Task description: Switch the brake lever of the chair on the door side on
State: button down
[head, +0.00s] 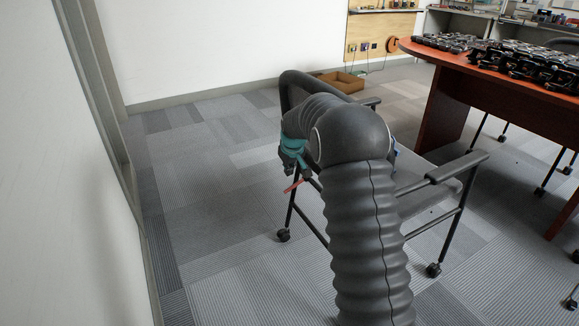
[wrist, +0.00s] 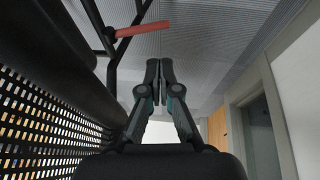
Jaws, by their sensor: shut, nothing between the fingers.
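The chair (head: 455,168) has a black frame with armrests and casters. It stands on the carpet, partly hidden behind my arm. Its red brake lever (head: 292,187) shows just below my gripper (head: 293,152) in the head view. In the wrist view the red lever (wrist: 143,29) sticks out sideways from a black chair tube, above and slightly left of my fingertips. My gripper (wrist: 158,66) is shut and empty, with a visible gap in the picture between its tips and the lever. I cannot tell whether the lever is on or off.
The chair's perforated mesh panel (wrist: 45,115) is close on the left in the wrist view. A wooden table (head: 450,75) with several radios stands at the right. A cardboard box (head: 340,82) lies by the back wall. The carpet left of the chair is clear up to the wall.

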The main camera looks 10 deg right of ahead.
aim_at(290, 189)
jog(key=x, duration=0.9)
jog(key=shift+d+f, duration=0.25)
jog(key=shift+d, duration=0.3)
jog(key=shift+f, duration=0.1)
jog(key=shift+d+f+b, duration=0.1)
jog(key=shift+f+b, duration=0.55)
jog(key=shift+f, duration=0.25)
jog(key=shift+s, duration=0.1)
